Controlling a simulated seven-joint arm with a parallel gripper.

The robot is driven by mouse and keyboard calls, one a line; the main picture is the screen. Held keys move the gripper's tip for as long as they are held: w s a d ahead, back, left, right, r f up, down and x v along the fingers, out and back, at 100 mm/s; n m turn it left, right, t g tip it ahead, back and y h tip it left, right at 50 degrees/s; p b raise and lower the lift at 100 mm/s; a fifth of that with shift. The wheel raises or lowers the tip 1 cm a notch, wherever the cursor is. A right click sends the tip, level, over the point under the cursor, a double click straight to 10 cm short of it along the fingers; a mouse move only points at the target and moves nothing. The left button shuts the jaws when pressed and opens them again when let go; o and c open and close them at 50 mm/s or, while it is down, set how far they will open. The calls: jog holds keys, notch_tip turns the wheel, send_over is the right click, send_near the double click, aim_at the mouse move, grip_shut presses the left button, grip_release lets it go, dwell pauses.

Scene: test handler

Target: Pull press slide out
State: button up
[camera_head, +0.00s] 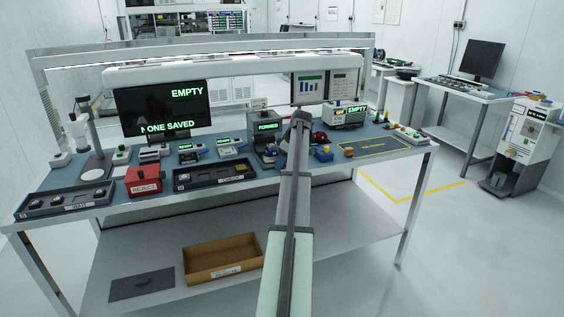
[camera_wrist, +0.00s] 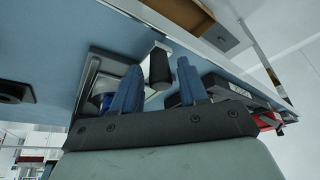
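The grey press (camera_head: 262,138), with a green-lit sign on top, stands mid-bench in the head view, partly behind my arm. In the wrist view a black cylindrical handle (camera_wrist: 160,66) with a pale metal piece at its end lies between my gripper's (camera_wrist: 158,72) two blue fingers. Gaps show on both sides of the handle, so the fingers are apart and not closed on it. A pale grey frame (camera_wrist: 92,68) beside the left finger looks like part of the press. My arm hides the fingers in the head view. How far out the slide sits cannot be told.
A black tray (camera_head: 177,182) and a red reject box (camera_head: 143,182) lie left of the press. A monitor (camera_head: 163,110) stands behind them. Small coloured parts and a yellow-outlined mat (camera_head: 372,148) are to the right. A cardboard box (camera_head: 222,262) sits on the lower shelf.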

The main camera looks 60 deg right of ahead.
jog(key=shift+o, duration=0.4)
jog(key=v, duration=1.3)
jog(key=shift+s+r, duration=0.2)
jog(key=shift+r, duration=0.1)
